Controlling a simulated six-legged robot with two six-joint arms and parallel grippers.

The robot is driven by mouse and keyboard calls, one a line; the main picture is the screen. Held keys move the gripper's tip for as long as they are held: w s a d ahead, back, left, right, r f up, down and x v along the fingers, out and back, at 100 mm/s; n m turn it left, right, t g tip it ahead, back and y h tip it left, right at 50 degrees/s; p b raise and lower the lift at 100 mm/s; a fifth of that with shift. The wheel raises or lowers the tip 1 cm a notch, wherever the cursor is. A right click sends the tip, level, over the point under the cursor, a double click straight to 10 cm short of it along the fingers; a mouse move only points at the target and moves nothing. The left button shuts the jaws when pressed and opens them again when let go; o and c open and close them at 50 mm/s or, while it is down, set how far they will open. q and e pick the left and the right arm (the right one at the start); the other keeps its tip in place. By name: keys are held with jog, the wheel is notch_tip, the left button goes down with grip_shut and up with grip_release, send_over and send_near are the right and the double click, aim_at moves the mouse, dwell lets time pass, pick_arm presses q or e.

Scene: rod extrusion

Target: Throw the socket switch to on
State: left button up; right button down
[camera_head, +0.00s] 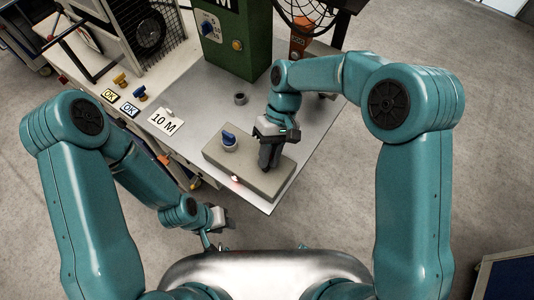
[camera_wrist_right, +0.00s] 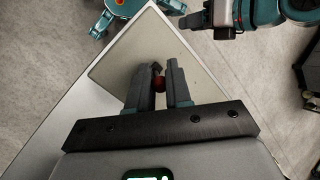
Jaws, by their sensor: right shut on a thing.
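A grey-beige switch box (camera_head: 220,157) lies near the front corner of the metal table. A blue rotary knob (camera_head: 229,138) stands on its left part, and a small light (camera_head: 236,180) glows reddish on its front side. My right gripper (camera_head: 270,165) points down over the right part of the box. In the right wrist view its fingers (camera_wrist_right: 158,82) are shut around a small dark lever with a red part (camera_wrist_right: 158,80). The fingers hide most of this lever, so its position is unclear. My left gripper (camera_head: 214,218) hangs left of the table corner, away from the box.
A wire-guarded fan (camera_head: 305,12) is at the back. The tabletop (camera_head: 188,101) left of the ring is clear.

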jog(key=shift+w+d+f+g+y, duration=0.15)
jog(key=shift+w+g+y, duration=0.15)
jog(key=shift+g+y, duration=0.4)
jog(key=c, duration=1.1)
grip_release()
